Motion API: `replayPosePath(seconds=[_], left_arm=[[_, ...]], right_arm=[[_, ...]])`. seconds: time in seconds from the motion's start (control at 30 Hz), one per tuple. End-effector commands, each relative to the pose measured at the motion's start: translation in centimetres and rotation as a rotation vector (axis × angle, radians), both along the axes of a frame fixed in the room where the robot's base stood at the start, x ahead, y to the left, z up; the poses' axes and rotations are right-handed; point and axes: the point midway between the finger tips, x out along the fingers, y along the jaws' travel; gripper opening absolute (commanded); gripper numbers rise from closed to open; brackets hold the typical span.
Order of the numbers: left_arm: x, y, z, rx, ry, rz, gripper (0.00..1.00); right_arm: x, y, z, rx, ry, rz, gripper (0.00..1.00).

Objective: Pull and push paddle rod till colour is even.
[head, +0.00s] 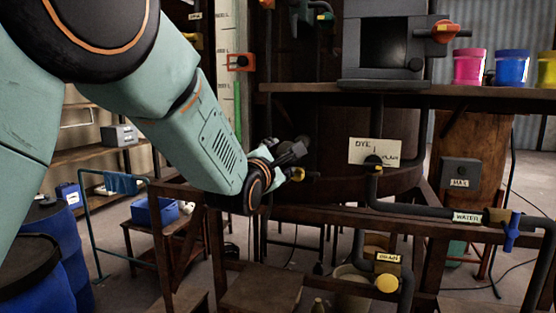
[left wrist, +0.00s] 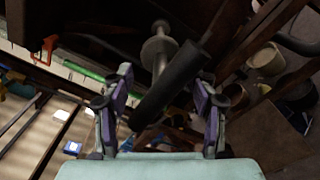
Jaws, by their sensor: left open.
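The paddle rod shows in the left wrist view as a grey metal shaft (left wrist: 159,50) with a round collar, ending in a thick black crossbar handle (left wrist: 172,84). My left gripper (left wrist: 162,90) is open, with its two purple-padded fingers on either side of the handle. The handle lies slanted across the gap; I cannot tell whether either finger touches it. In the head view my left gripper (head: 291,160) is in front of the dark round vat (head: 330,185), and the rod is mostly hidden there. The vat's contents and their colour are not visible. My right gripper is not in view.
A wooden frame (head: 330,217) runs below the vat. Dark pipes with a blue-handled water valve (head: 511,232) and a yellow drain knob (head: 387,284) stand at right. Pink (head: 469,68) and blue (head: 511,68) tubs sit on the upper shelf. Blue drums (head: 75,235) stand at left.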

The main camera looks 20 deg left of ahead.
Motion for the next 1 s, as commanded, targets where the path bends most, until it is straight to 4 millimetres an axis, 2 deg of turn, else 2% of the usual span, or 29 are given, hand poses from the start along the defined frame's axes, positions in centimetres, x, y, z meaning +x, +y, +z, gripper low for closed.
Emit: replayPosePath(seconds=[0.23, 0.7, 0.83, 1.0], left_arm=[[-2.0, 0.0, 0.1, 0.001, 0.001, -0.001, 0.58], [-9.8, 0.3, 0.0, 0.001, 0.000, 0.000, 0.58], [-11.2, 0.3, 0.1, 0.002, -0.001, -0.001, 0.58], [-12.0, 0.4, 0.0, 0.000, 0.000, 0.000, 0.58]], right_arm=[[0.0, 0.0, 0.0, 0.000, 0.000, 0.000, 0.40], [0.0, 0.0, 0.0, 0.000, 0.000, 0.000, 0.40], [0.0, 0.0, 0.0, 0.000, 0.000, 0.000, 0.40], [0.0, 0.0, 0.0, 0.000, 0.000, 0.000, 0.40]])
